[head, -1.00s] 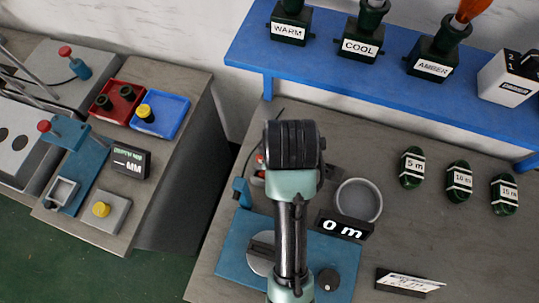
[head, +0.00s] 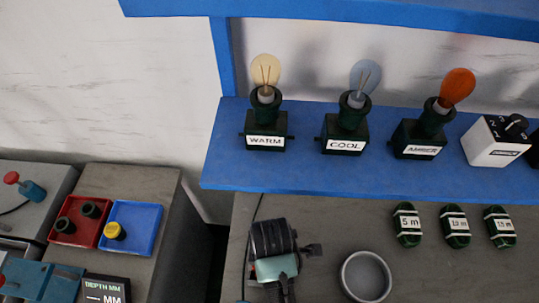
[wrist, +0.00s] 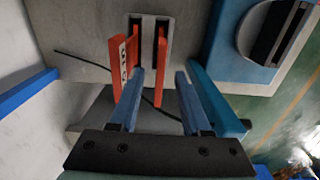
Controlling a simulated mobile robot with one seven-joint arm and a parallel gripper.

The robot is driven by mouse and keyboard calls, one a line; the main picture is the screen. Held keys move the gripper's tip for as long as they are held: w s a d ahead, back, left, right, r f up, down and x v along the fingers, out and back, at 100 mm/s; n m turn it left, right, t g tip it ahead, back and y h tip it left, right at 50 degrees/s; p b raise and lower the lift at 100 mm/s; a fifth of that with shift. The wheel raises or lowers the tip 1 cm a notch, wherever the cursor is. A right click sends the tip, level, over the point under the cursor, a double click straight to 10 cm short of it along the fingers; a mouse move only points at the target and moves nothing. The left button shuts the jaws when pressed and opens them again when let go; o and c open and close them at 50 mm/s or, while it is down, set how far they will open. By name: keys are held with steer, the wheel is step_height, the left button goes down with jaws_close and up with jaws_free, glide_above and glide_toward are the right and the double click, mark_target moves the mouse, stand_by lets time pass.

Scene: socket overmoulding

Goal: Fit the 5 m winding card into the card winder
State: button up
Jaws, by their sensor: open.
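The 5 m winding card (head: 407,225) is a dark green oval with white bands and a "5 m" label. It lies on the bench at the left end of a row of cards. The card winder (wrist: 205,70) shows in part in the wrist view, upper right: a blue base with a grey disc crossed by a dark slot. The head view now cuts it off below. My gripper (wrist: 159,78) is open, with two blue fingers apart and no card between them. It points at an orange two-bladed fixture (wrist: 124,62), left of the winder. Contact with it is unclear.
The 10 m card (head: 456,227) and the 15 m card (head: 500,227) lie right of the 5 m card. A round grey dish (head: 366,277) stands in front. Behind is a blue shelf (head: 300,178) with bulb sockets. Bench between dish and cards is clear.

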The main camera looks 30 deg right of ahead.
steer(key=shift+f+p, duration=0.6)
steer(key=shift+f, duration=2.1)
jaws_close()
